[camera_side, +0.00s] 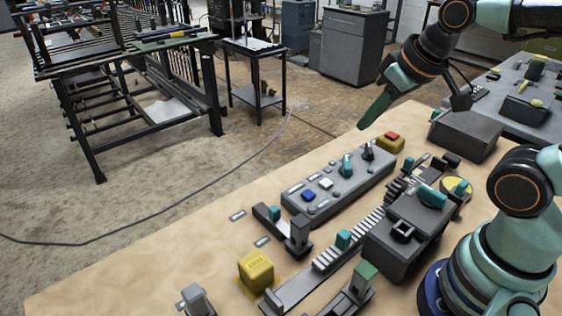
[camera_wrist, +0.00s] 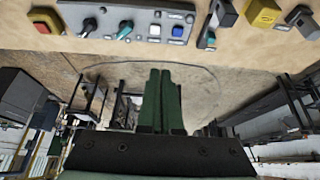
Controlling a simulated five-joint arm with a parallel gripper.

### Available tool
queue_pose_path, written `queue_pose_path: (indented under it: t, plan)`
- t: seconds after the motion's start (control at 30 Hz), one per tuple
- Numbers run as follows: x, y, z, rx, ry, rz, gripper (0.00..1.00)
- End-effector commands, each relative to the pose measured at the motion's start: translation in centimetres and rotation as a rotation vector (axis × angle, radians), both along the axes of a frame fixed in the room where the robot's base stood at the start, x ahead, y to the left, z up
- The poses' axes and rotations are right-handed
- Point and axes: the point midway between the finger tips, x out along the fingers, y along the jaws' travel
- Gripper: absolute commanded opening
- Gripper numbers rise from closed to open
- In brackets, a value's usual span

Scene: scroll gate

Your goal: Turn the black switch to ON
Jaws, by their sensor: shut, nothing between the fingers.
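The black switch (camera_side: 368,151) is a small knob at the right end of a grey control panel (camera_side: 335,187) on the wooden table. It also shows in the wrist view (camera_wrist: 88,26) at the upper left, with a pale pointer mark. I cannot read its labels, so its setting is unclear. My gripper (camera_side: 366,122) is shut and empty. It is raised in the air above and behind the switch, apart from it. In the wrist view its green fingers (camera_wrist: 160,76) are together below the panel in the picture.
A teal knob (camera_side: 347,164) sits beside the black switch, then white and blue buttons. A yellow box with a red button (camera_side: 391,142) stands just right of the panel. A grey toothed rack mechanism (camera_side: 398,240) fills the near side. A yellow block (camera_side: 256,270) stands at lower left.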

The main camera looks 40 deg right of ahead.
Motion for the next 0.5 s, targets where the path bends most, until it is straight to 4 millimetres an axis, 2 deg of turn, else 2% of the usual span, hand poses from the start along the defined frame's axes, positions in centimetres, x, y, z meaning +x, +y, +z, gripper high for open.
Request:
queue_pose_path:
  t: [0.03, 0.1, 0.13, 0.27, 0.5]
  plan:
    - [0.0, 0.0, 0.0, 0.0, 0.001, -0.001, 0.23]
    - [0.2, -0.2, 0.1, 0.002, 0.007, -0.012, 0.5]
    - [0.4, -0.4, 0.1, 0.004, 0.014, -0.022, 0.53]
    - [1.6, -1.9, 0.3, 0.02, 0.067, -0.098, 0.53]
    - [5.3, -7.0, -0.2, 0.071, 0.207, -0.326, 0.53]
